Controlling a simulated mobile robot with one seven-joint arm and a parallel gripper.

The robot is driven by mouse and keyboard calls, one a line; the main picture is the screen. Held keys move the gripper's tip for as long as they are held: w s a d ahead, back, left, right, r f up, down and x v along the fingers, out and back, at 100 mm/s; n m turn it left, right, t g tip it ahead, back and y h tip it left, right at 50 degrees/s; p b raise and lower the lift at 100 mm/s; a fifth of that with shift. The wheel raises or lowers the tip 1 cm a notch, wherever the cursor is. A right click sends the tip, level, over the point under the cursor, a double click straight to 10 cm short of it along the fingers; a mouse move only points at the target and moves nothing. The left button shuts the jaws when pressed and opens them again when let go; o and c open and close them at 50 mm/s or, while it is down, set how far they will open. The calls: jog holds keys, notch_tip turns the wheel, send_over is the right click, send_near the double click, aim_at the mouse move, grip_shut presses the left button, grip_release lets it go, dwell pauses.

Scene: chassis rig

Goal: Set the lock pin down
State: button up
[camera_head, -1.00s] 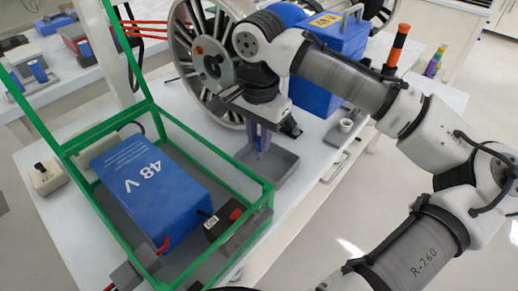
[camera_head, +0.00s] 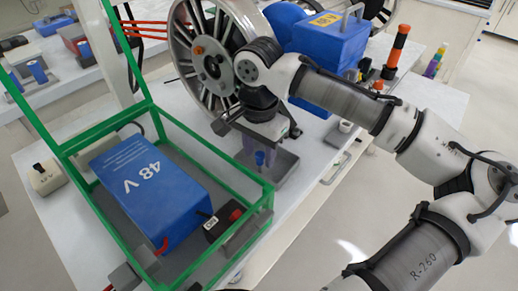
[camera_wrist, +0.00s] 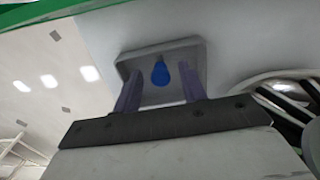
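The blue lock pin (camera_head: 260,158) is in the small grey tray (camera_head: 284,166) on the bench. In the wrist view the pin (camera_wrist: 160,74) shows as a blue knobbed shape inside the tray (camera_wrist: 165,50), between the fingertips in the picture. My gripper (camera_head: 261,145) is over the tray, pointing down. In the wrist view its two purple fingers (camera_wrist: 161,80) stand wide apart, with clear space between each finger and the pin. The pin's lower part is hard to make out in the head view.
A green frame (camera_head: 205,144) around a blue 48 V battery (camera_head: 150,190) stands left of the tray. A large spoked wheel (camera_head: 195,60) is behind my gripper. A blue case (camera_head: 325,50) and an orange-black post (camera_head: 396,50) stand at the back right.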

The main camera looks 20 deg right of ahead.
aim_at(259, 155)
notch_tip(259, 155, up, 12)
jog(key=p, duration=0.1)
jog(key=shift+r, duration=0.2)
jog(key=shift+s+f, duration=0.1)
dwell(0.5)
